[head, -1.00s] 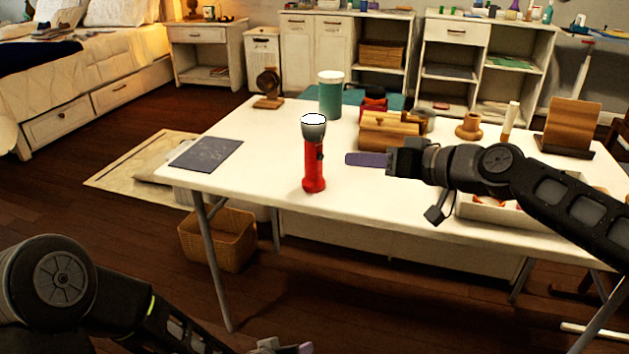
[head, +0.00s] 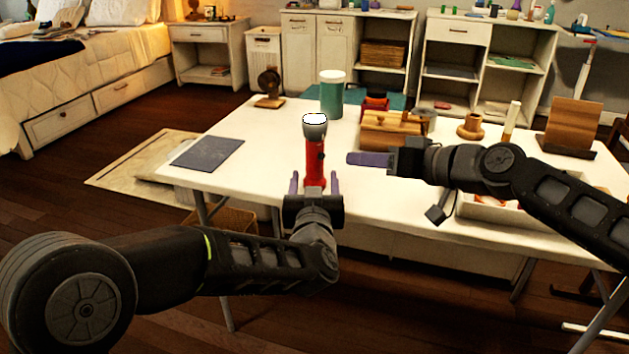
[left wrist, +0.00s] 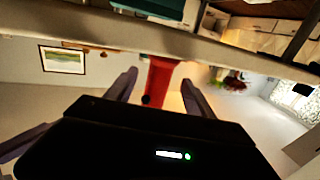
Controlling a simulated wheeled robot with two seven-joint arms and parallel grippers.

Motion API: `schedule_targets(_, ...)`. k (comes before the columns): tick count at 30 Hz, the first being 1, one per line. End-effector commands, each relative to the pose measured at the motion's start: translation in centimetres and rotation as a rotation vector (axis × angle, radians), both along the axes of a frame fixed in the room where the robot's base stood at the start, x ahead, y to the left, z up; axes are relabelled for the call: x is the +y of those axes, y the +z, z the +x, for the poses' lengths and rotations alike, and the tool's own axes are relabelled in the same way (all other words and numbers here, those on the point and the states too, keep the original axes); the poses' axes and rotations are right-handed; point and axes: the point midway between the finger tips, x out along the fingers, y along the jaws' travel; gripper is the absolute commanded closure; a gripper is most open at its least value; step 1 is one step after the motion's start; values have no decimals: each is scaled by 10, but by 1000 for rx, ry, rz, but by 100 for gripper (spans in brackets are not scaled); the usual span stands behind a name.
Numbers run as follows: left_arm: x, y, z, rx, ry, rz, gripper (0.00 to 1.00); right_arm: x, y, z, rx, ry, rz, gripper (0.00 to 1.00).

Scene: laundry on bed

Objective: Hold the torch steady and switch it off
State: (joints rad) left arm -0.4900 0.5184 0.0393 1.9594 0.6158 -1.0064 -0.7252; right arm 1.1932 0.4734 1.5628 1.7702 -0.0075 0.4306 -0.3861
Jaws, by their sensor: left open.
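The red torch (head: 314,160) stands upright near the front edge of the white table (head: 262,160), its grey head on top with a bright white lens. A dark switch shows on its right side. My left gripper (head: 314,184) is open at the table's front edge, its two purple fingers on either side of the torch's lower body in the head view. In the left wrist view the torch (left wrist: 158,82) shows between the spread fingers, with gaps on both sides. My right gripper (head: 358,159) is to the right of the torch, apart from it, its fingers seen edge-on.
A dark flat pad (head: 207,152) lies on the table's left. A green canister (head: 332,98), a wooden box (head: 392,129) and a white tray (head: 490,207) stand behind and to the right.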

Motion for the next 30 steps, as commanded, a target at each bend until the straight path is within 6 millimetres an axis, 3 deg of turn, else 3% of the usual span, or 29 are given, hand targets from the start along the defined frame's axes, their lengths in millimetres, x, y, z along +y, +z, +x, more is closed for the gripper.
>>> schedule_targets(14,0,-1,6,0,2,7,38,0,0,0,0,0,0,64)
schedule_targets(30,-1,-1,74,0,3,6,38,0,0,0,0,0,0,64)
